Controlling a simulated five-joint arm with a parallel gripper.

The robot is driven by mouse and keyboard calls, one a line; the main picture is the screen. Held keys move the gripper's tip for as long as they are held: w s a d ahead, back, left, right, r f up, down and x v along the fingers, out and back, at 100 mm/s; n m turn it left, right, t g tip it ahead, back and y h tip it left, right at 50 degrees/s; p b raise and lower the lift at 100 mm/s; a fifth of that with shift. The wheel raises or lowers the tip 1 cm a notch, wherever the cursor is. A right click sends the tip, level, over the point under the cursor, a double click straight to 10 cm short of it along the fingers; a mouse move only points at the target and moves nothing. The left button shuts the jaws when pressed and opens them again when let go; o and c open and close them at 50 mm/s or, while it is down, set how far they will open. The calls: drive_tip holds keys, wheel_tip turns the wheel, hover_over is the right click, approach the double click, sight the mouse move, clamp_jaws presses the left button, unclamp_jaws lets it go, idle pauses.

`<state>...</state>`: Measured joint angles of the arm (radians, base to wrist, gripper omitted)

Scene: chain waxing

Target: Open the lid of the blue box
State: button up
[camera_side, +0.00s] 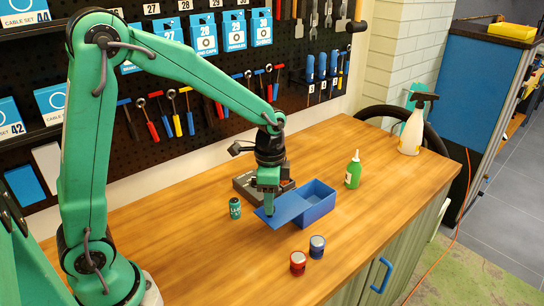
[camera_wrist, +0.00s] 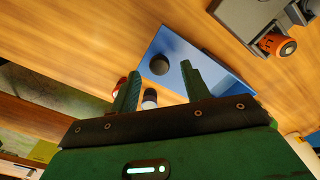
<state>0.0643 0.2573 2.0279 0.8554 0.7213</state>
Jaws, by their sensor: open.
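The blue box (camera_side: 320,208) sits on the wooden workbench, its right part uncovered so that the inside shows. Its flat blue lid (camera_side: 290,207) lies over the left part and sticks out past the box's left end. My gripper (camera_side: 269,208) points down at the lid's left end, fingers apart. In the wrist view, my gripper (camera_wrist: 162,78) has its two green fingers spread with nothing between them, over or beside a blue surface (camera_wrist: 212,72) with a dark round spot. I cannot tell whether the fingertips touch the lid.
A red can (camera_side: 298,263) and a blue can (camera_side: 317,247) stand in front of the box. A teal can (camera_side: 235,208) stands left. A green bottle (camera_side: 353,170) and a white spray bottle (camera_side: 413,130) stand right. A dark grey device (camera_side: 245,184) is behind. The front left bench is clear.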

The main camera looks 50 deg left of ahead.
drive_tip(key=shift+r, duration=2.9)
drive_tip(key=s+a+r+n+t, duration=0.1)
drive_tip(key=s+r+n, duration=0.3)
drive_tip(key=s, duration=0.4)
drive_tip(key=s+a+r+n+t, duration=0.1)
drive_tip(key=s+r+n+t, duration=0.3)
drive_tip(key=s, duration=0.4)
drive_tip(key=shift+s+a+n+t, duration=0.25)
drive_tip(key=shift+s+n+t, duration=0.05)
drive_tip(key=shift+n, duration=0.2)
